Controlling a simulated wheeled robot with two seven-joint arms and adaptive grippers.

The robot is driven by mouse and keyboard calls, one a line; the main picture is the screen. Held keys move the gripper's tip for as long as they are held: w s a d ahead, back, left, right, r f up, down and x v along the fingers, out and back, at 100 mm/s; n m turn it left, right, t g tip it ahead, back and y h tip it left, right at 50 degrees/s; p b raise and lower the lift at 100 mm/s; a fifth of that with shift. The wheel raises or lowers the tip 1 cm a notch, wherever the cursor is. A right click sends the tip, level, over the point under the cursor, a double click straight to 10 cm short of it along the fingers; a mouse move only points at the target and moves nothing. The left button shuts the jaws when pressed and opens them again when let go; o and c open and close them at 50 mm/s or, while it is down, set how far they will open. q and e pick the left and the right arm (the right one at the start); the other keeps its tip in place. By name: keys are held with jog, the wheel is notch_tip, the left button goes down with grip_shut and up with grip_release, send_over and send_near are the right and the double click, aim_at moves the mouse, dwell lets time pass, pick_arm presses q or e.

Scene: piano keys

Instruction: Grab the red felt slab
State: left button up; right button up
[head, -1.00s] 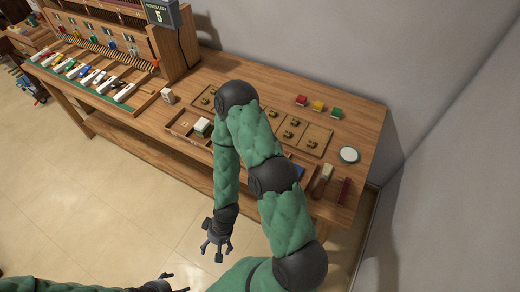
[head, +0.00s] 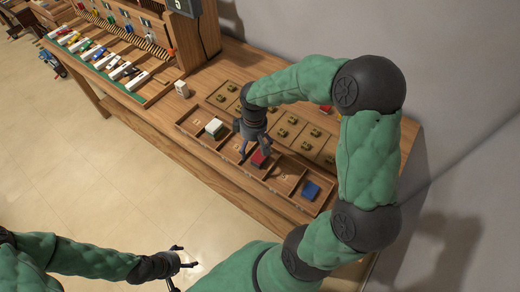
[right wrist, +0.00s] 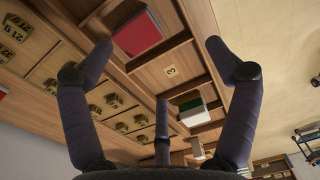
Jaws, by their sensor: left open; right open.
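A red felt slab (head: 258,158) lies in a compartment of the long wooden tray (head: 230,158), and part of it is behind my gripper's fingers. It also shows in the right wrist view (right wrist: 137,33) near the top, off to the left between the spread fingers. My right gripper (head: 252,148) is open and empty, pointing down above the tray close to the slab; I cannot tell the exact gap. My left gripper (head: 182,262) is open and empty, low over the floor in front of the bench.
A white-and-green slab (head: 214,127) and a blue slab (head: 311,190) lie in other tray compartments. A board with brass-coloured pieces (head: 283,132) lies behind the tray. A white block (head: 181,88) stands left of it. The piano-key frame (head: 100,55) is further left.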

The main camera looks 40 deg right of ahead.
notch_tip(320, 180, up, 2)
jog(key=d, duration=0.2)
jog(key=b, duration=0.2)
send_over(260, 156)
jog(key=shift+h, duration=0.3)
jog(key=f, duration=0.5)
jog(key=shift+w+f, duration=0.2)
jog(key=shift+f, duration=0.1)
notch_tip(260, 156, down, 5)
jog(key=shift+s+f+b, duration=0.1)
jog(key=shift+b, duration=0.75)
pick_arm(q)
jog(key=x, duration=0.3)
jog(key=shift+w+a+f, duration=0.2)
jog(key=shift+w+f, duration=0.1)
jog(key=shift+f, duration=0.15)
pick_arm(e)
jog(key=c, duration=1.1)
